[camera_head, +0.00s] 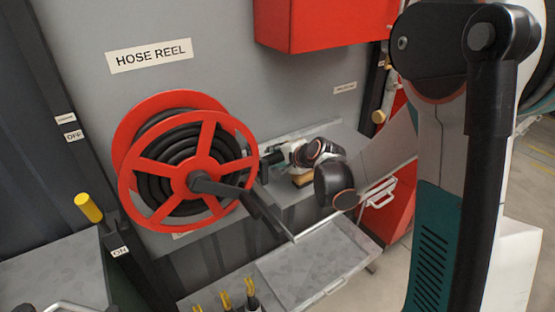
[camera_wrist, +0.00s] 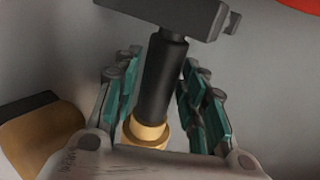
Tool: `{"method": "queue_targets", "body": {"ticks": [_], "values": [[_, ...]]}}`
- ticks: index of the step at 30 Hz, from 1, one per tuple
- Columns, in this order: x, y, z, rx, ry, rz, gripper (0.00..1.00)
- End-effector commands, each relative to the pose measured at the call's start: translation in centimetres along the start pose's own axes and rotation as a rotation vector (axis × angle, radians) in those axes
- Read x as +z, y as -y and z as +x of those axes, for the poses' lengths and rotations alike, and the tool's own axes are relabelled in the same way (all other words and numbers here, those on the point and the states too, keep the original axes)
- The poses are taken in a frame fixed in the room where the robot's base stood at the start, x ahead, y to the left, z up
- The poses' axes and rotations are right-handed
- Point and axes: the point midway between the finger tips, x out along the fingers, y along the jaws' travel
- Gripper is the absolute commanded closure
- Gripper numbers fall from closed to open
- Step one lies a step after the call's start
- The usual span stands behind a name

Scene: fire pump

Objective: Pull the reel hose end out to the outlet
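The red hose reel (camera_head: 185,160) with coiled black hose (camera_head: 160,185) is mounted on the grey wall at left. In the wrist view, the black hose end (camera_wrist: 165,80) with a brass collar (camera_wrist: 147,132) lies between the teal fingers of my gripper (camera_wrist: 162,62). Narrow gaps seem to show beside it, so the fingers look open around it; contact is hard to judge. In the head view, my gripper (camera_head: 280,158) is just right of the reel, small and partly hidden by my wrist. I cannot make out the outlet for certain.
A grey ledge (camera_head: 325,130) runs along the wall behind my gripper. A metal bench top (camera_head: 325,262) is below it. A red box (camera_head: 325,22) hangs above. A yellow-capped post (camera_head: 88,207) stands at left, and yellow-tipped items (camera_head: 250,290) are at the front.

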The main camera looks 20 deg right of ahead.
Motion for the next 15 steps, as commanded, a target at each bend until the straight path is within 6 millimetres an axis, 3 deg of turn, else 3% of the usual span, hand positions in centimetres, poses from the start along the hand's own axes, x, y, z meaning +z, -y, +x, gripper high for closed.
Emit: {"method": "queue_targets", "body": {"ticks": [3,9,15], "values": [[0.01,0.01,-0.03,0.0,0.0,0.0,0.61],[0.01,0.0,-0.04,0.0,0.0,0.0,1.0],[-0.32,-0.01,-0.05,0.0,0.0,0.001,1.0]]}}
